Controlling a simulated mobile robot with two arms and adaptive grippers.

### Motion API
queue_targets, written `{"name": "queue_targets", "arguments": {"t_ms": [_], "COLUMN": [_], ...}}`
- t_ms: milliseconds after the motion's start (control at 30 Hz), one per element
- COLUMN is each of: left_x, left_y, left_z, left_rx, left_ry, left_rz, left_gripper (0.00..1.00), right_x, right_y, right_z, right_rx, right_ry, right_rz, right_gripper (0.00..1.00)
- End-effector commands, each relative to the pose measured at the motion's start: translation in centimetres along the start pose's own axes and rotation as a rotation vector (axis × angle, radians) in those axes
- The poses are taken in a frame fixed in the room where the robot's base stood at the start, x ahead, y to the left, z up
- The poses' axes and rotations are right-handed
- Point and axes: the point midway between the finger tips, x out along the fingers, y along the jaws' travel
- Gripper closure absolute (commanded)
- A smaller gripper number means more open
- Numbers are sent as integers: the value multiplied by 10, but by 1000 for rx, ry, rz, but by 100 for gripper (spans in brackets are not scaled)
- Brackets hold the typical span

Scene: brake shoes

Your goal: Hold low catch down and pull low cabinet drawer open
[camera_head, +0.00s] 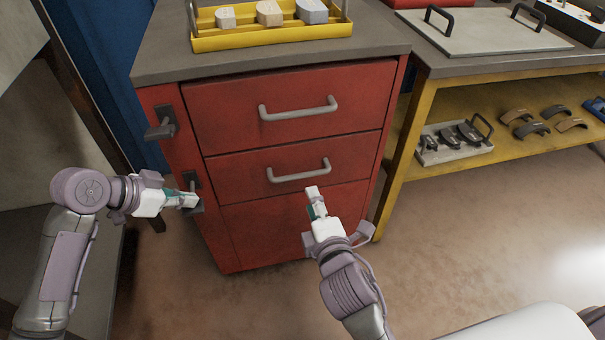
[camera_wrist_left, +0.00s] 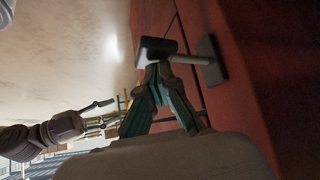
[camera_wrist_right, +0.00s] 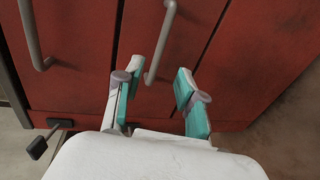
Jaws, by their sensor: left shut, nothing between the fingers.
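The low catch (camera_head: 191,181) is a dark lever on a plate at the cabinet's left edge. In the left wrist view the low catch (camera_wrist_left: 211,62) lies just beyond my fingertips. My left gripper (camera_head: 193,201) is shut and empty, its tips at the catch lever; contact is hard to tell. The low drawer (camera_head: 240,168) of the red cabinet looks closed, with a grey bar handle (camera_head: 298,174). My right gripper (camera_head: 313,192) is open just below this handle. In the right wrist view the handle's near end (camera_wrist_right: 150,77) shows between and beyond the open fingers (camera_wrist_right: 153,88).
Above are a closed upper drawer with its handle (camera_head: 299,111) and an upper catch (camera_head: 161,127). A yellow tray (camera_head: 270,41) of blocks stands on top. A yellow-framed bench (camera_head: 412,125) with brake shoes stands at right. Floor in front is clear.

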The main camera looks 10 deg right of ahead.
Motion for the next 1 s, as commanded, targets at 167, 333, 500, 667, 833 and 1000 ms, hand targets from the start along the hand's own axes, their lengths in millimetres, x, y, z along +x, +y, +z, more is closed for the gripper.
{"name": "queue_targets", "arguments": {"t_ms": [167,333,500,667,833,1000], "left_x": [1,1,1,1,1,1], "left_y": [0,0,0,0,0,0], "left_z": [2,2,2,2,2,2], "left_rx": [-2,-2,-2,-2,-2,-2], "left_ry": [-4,-4,-4,-4,-4,-4], "left_rz": [2,2,2,2,2,2], "left_gripper": [100,100,100,100,100,100], "right_x": [35,69,94,105,107,107], "right_y": [1,1,1,1,0,0], "right_z": [0,1,0,1,1,1], "right_rx": [2,4,5,7,7,7], "right_ry": [0,-1,0,0,0,0], "right_rz": [2,1,1,1,0,0], "right_gripper": [61,61,61,61,61,66]}}
